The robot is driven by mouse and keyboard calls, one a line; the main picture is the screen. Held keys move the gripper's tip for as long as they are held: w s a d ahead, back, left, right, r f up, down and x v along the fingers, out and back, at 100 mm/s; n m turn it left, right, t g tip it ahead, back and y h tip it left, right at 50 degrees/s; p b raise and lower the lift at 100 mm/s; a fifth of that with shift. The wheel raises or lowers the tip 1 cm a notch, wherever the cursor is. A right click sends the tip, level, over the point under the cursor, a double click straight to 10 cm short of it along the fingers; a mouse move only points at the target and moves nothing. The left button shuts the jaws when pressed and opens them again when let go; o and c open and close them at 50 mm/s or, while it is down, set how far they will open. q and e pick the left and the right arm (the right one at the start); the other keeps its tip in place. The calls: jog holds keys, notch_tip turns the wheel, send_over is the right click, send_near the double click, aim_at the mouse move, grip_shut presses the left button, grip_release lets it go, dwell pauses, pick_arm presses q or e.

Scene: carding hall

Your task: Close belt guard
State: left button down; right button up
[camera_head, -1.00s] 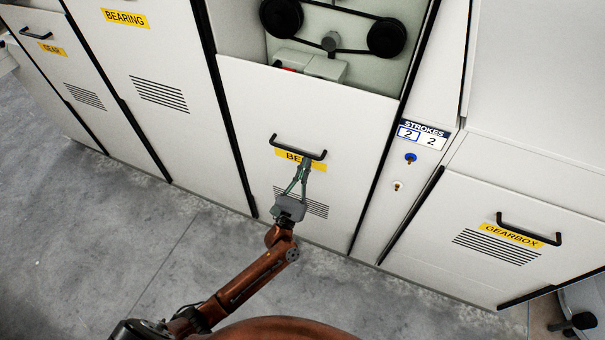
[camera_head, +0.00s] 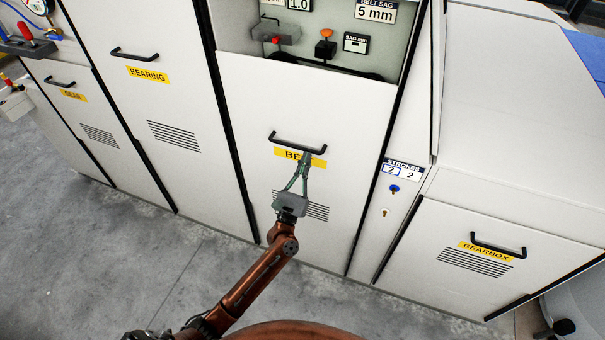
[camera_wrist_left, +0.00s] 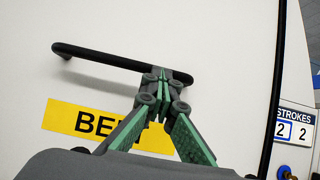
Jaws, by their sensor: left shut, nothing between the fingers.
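The belt guard (camera_head: 345,110) is a white panel with a black bar handle (camera_head: 298,143), a yellow label partly hidden by my gripper, and vent slots. Its top edge lies below an open bay, where only the top of a black pulley (camera_head: 372,76) shows. My left gripper (camera_head: 306,158) is shut and empty, its fingertips just under the handle's right part. In the left wrist view the closed fingertips (camera_wrist_left: 165,78) overlap the handle bar (camera_wrist_left: 105,58) near its right end; I cannot tell whether they touch. My right gripper is out of view.
In the bay are an orange knob (camera_head: 325,47), a grey block (camera_head: 275,32) and a belt sag sign (camera_head: 376,11). The bearing panel (camera_head: 145,110) is at left, the strokes counter (camera_head: 403,171) and gearbox panel (camera_head: 490,240) at right. The floor (camera_head: 110,270) is clear.

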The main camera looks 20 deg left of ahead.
pick_arm(q)
notch_tip(320, 180, up, 21)
jog(key=p, duration=1.4)
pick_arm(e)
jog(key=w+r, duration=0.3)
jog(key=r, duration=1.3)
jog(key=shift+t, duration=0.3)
pick_arm(q)
jog(key=shift+f, duration=0.15)
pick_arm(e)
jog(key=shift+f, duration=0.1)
